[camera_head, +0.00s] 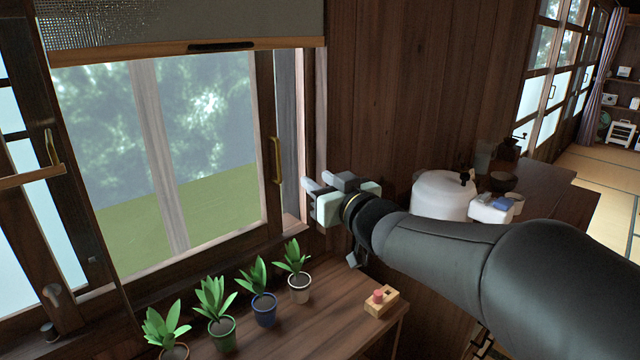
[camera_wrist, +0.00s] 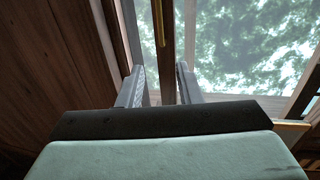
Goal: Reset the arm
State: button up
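My arm reaches in from the right in the head view. My gripper (camera_head: 325,184) is in front of the right side of the window frame, a little right of the brass window handle (camera_head: 276,160). In the wrist view my gripper (camera_wrist: 160,84) shows two grey fingers standing apart with an empty gap between them. Beyond the gap are the dark window frame post (camera_wrist: 168,50) and the brass handle, which also shows in the wrist view (camera_wrist: 158,22). The fingers appear clear of the handle.
Several potted plants, one in a blue pot (camera_head: 264,312), stand on the wooden shelf (camera_head: 330,325) below the window. A small wooden block with a red knob (camera_head: 381,300) lies below my arm. A white round container (camera_head: 442,194) and a white box (camera_head: 492,210) stand behind my arm.

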dwell(0.3)
jog(key=s+d+f+m+g+h+p, duration=0.2)
jog(key=s+d+f+m+g+h, duration=0.35)
jog(key=d+f+h, duration=0.4)
jog(key=s+f+g, duration=0.5)
jog(key=s+f, duration=0.1)
jog(key=s, duration=0.5)
jog(key=s+d+f+g+p, duration=0.1)
jog(key=s+f+g, duration=0.4)
jog(key=s, duration=0.7)
jog(key=shift+d+f+y, duration=0.3)
jog(key=shift+f+y, duration=0.15)
jog(key=shift+f, duration=0.2)
